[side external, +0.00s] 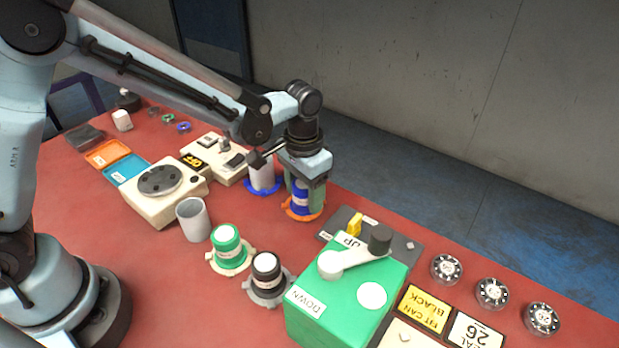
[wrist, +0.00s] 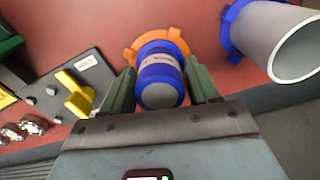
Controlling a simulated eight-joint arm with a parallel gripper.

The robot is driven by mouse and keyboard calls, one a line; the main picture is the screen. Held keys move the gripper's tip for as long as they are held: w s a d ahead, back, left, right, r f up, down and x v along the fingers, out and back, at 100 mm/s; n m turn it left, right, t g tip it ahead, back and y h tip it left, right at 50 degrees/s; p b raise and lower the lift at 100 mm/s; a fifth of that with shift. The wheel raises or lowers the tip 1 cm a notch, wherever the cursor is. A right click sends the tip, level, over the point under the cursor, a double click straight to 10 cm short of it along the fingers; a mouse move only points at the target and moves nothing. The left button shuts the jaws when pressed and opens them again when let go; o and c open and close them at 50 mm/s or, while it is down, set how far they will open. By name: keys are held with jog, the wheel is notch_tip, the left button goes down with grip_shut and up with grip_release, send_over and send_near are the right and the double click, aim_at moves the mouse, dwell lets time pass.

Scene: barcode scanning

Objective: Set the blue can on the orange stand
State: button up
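The blue can (wrist: 160,80) has a pale label band and a grey end. It is upright at the orange stand (wrist: 127,52), inside its ring as far as I can see. In the side view the can (side external: 301,197) and orange stand (side external: 303,212) are partly covered by my gripper (side external: 303,188). My gripper (wrist: 160,82) points down, with one green finger on each side of the can. The fingers are very close to it; I cannot tell whether they touch. The lower part of the can is hidden by the ring.
A blue stand with a white cylinder (side external: 262,176) is close beside. A grey switch panel with a yellow lever (side external: 355,224) and a green box with a crank (side external: 345,305) stand nearer the camera. Green (side external: 227,240) and black (side external: 266,268) cans sit in other stands.

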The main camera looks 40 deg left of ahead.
jog(key=shift+o, duration=0.9)
notch_tip(320, 180, up, 12)
jog(key=shift+f, duration=0.2)
jog(key=s+a+r+n+t, duration=0.1)
jog(key=s+a+n+t, duration=0.1)
jog(key=s+a+t, duration=0.5)
jog(key=s+a, duration=0.4)
jog(key=a, duration=0.1)
jog(key=shift+s+a+n, duration=0.25)
jog(key=shift+s+n, duration=0.05)
jog(key=shift+s, duration=0.05)
